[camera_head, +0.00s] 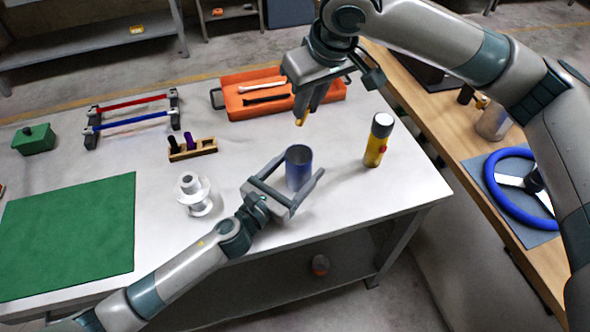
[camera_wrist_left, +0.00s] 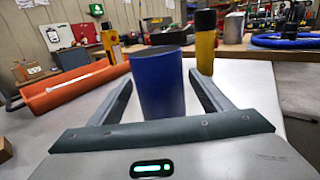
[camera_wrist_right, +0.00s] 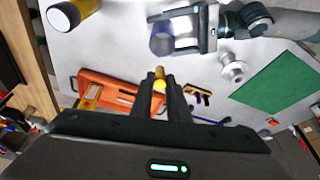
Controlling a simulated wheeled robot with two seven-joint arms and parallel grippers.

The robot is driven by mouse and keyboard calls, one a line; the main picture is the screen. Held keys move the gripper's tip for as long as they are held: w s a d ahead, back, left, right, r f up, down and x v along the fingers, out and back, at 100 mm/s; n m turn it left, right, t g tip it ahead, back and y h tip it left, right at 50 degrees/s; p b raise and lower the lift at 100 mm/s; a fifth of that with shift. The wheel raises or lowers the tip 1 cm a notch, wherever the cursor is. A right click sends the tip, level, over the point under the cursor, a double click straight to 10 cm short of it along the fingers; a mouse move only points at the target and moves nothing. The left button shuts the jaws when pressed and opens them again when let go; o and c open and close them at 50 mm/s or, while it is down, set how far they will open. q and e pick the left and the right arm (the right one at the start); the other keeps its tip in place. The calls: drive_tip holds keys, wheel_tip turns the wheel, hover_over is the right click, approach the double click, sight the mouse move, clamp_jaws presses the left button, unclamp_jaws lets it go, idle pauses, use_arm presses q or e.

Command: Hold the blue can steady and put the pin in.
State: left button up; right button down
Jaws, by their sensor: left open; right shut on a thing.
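The blue can (camera_head: 299,173) stands upright and open-topped on the white table. My left gripper (camera_head: 302,164) is open around it, with one finger on each side. The left wrist view also shows the can (camera_wrist_left: 158,88) between the two fingers, with a gap visible on each side. My right gripper (camera_head: 306,112) is shut on a yellow pin (camera_head: 302,121), above and behind the can in the head view. The pin (camera_wrist_right: 159,86) shows between the fingertips in the right wrist view, its upper part hidden by them.
A wooden rack (camera_head: 193,149) with a black and a purple pin, and a white spool (camera_head: 194,196), are to the left. An orange tray (camera_head: 245,105) lies behind. A green mat (camera_head: 70,235) covers the left.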

use_arm(q)
drive_tip(key=shift+c, duration=0.2)
drive_tip(key=c, duration=1.1)
use_arm(e)
drive_tip(key=shift+f, duration=0.1)
approach(306, 149)
drive_tip(key=shift+s+a+f, duration=0.3)
drive_tip(key=shift+a+f, duration=0.05)
drive_tip(key=shift+f, duration=0.35)
drive_tip(key=shift+s+a+f, duration=0.3)
drive_tip(key=shift+a+f, duration=0.05)
drive_tip(key=shift+f, duration=0.4)
drive_tip(key=shift+s+a+f, duration=0.3)
drive_tip(key=shift+a+f, duration=0.05)
drive_tip(key=shift+f, duration=0.35)
drive_tip(key=c, duration=1.6)
unclamp_jaws()
drive_tip(key=shift+c, duration=0.2)
drive_tip(key=shift+r, duration=0.1)
